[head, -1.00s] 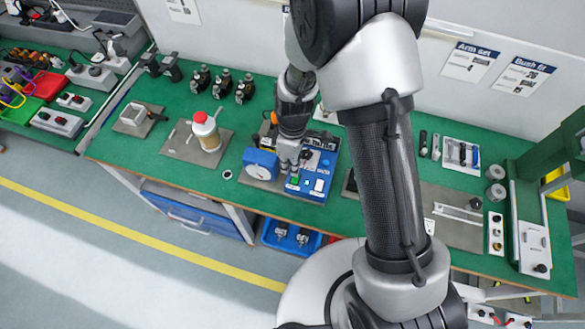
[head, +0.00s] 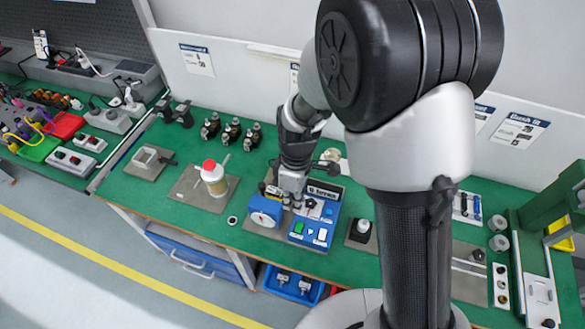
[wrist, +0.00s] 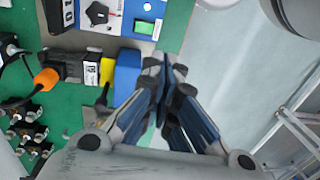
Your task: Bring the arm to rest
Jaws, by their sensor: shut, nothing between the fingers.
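My arm rises large through the right middle of the head view and bends over the workbench. My gripper (head: 292,200) points down over the left side of a blue control box (head: 322,212) with green and white buttons. In the wrist view its fingers (wrist: 165,80) are together, with nothing between them. The fingertips show beside a blue block-shaped unit (wrist: 128,70), the same one that stands left of the box in the head view (head: 265,211). I cannot tell the exact gap between fingertips and box.
A red-capped container (head: 213,178) stands on a grey mat to the left. Several small black parts (head: 232,133) stand at the back. A small black block with a white knob (head: 361,229) sits right of the box. A green machine (head: 555,215) stands far right.

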